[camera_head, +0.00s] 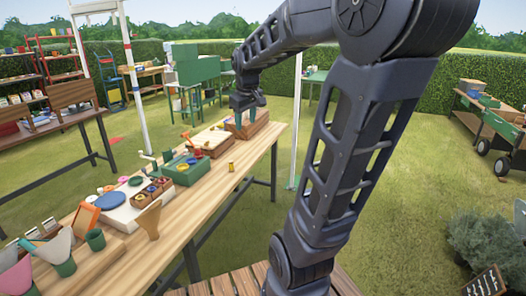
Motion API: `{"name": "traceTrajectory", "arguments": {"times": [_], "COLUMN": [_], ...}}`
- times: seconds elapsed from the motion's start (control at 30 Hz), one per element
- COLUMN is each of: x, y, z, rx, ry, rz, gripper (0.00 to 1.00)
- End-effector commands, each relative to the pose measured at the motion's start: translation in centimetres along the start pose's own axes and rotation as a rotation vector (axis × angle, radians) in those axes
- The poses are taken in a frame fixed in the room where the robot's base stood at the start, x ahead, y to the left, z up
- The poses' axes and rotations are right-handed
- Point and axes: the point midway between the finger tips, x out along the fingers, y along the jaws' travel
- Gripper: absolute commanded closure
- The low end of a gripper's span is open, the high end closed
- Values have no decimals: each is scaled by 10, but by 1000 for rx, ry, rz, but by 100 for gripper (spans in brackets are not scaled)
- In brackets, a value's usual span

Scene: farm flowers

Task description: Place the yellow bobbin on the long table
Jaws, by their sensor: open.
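A small yellow bobbin (231,167) stands upright on the long wooden table (215,182), close to its right edge. My gripper (246,118) is at the table's far end, beyond the bobbin and apart from it. The gripper points down, open, with its fingers at a wooden box (247,131). I cannot tell whether the fingertips are inside the box or just above it, and the box's contents are hidden.
Nearer on the table are a green tray (184,179) with small items, a blue disc (111,200) and cone-shaped holders (60,246). Bare wood runs along the right edge. A white post (134,85) stands behind the table. Grass lies to the right.

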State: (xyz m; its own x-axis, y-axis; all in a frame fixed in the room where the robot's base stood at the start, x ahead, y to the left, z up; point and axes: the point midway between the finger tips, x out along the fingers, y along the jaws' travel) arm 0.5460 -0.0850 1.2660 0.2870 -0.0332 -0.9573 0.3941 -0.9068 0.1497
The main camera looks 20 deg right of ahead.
Motion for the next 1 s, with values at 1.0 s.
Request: {"name": "traceTrajectory", "arguments": {"times": [1.0], "x": [-8], "y": [-77], "z": [154], "rx": [436], "ry": [114], "rz": [-8], "gripper": [51]}}
